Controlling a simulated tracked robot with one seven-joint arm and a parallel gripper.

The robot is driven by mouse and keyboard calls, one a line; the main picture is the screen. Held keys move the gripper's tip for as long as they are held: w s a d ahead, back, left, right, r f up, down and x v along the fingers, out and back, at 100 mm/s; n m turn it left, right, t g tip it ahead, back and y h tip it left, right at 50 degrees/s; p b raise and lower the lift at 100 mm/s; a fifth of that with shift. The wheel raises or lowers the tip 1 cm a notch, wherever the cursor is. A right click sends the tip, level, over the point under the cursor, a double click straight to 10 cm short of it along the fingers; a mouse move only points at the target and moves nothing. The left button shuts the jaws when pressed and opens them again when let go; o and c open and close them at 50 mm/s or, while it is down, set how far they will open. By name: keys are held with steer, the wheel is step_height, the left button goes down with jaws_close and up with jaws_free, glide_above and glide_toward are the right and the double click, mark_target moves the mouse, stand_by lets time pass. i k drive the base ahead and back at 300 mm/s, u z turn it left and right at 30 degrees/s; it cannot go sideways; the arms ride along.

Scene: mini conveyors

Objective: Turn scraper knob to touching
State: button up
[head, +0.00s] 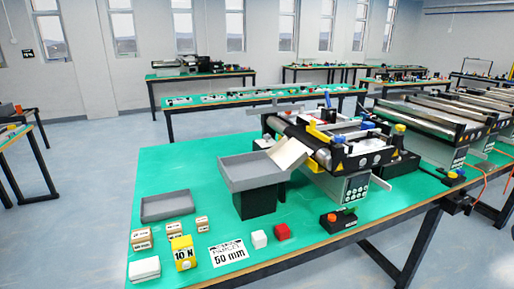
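The nearest mini conveyor (358,158) stands on the green-topped table, with a dark front frame and a control panel (356,189) below it. A blue knob (367,125) and a yellow knob (400,128) show on its near right side. Yellow parts (318,132) sit at its left. I cannot tell which of these is the scraper knob. The scraper's contact with the belt is too small to make out. My gripper is not in view.
A grey tray (240,180) on a black block stands left of the conveyor, under a pale chute (288,153). More conveyors (430,122) stand right.

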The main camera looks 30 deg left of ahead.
mark_target(267, 137)
steer(key=u, duration=0.2)
steer(key=k, duration=0.2)
steer(key=z, duration=1.1)
steer(key=i, duration=0.1)
steer(key=u, duration=3.15)
steer(key=i, duration=1)
steer(key=z, duration=0.05)
